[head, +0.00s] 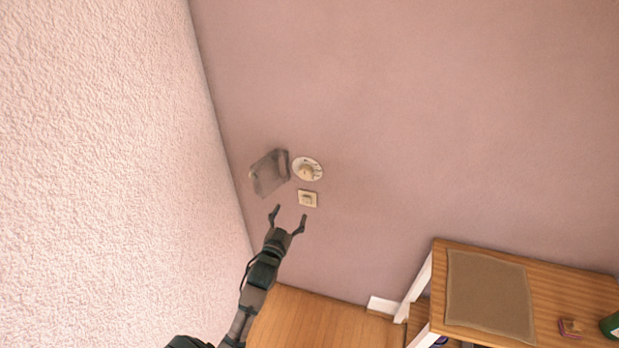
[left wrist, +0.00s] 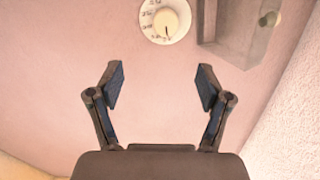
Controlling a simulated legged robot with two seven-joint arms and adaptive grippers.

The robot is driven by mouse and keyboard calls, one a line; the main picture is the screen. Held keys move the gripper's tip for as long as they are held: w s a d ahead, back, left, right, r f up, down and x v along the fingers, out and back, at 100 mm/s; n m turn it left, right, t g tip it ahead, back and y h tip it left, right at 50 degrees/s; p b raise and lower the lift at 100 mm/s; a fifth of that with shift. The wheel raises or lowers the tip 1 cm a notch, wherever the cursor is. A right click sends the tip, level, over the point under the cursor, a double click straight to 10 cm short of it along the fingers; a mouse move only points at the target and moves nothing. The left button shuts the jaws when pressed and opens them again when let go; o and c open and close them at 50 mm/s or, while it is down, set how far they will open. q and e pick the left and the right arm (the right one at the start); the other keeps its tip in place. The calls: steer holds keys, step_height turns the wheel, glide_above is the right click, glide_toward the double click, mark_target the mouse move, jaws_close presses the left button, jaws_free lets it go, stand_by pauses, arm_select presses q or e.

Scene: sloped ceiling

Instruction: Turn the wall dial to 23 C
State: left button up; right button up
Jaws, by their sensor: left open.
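The wall dial (head: 317,162) is a round white plate with a cream knob, on the pinkish wall. In the left wrist view the dial (left wrist: 165,20) is at the top, with dark marks around its ring and a dark pointer line low on the knob. Its numbers are too small to read surely. A grey translucent cover (head: 268,174) stands beside the dial; it also shows in the left wrist view (left wrist: 238,38). My left gripper (head: 290,213) is open and empty, apart from the dial. It also shows in the left wrist view (left wrist: 160,86). My right gripper is not in view.
A square cream switch (head: 308,198) sits just below the dial in the head view. A rough, light wall (head: 110,150) closes in on the left. A wooden table (head: 555,295) with a brown mat (head: 490,295) stands at lower right. The wall right of the dial is clear.

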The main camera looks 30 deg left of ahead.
arm_select(q)
glide_toward(305, 175)
steer(key=x, duration=0.6)
steer(key=shift+w+d+r, duration=0.15)
steer(key=shift+w+d, duration=0.1)
steer(key=shift+d, duration=0.05)
steer(key=x, duration=0.3)
steer(key=shift+s+a, duration=0.1)
steer(key=shift+a, duration=0.2)
steer(key=shift+a+f, duration=0.3)
steer(key=shift+a, duration=0.25)
steer(key=shift+d, duration=0.1)
steer(key=shift+d+r, duration=0.2)
steer(key=shift+d, duration=0.2)
steer(key=c, duration=0.8)
steer(key=shift+d, duration=0.1)
steer(key=c, duration=0.4)
steer(key=shift+o, duration=0.2)
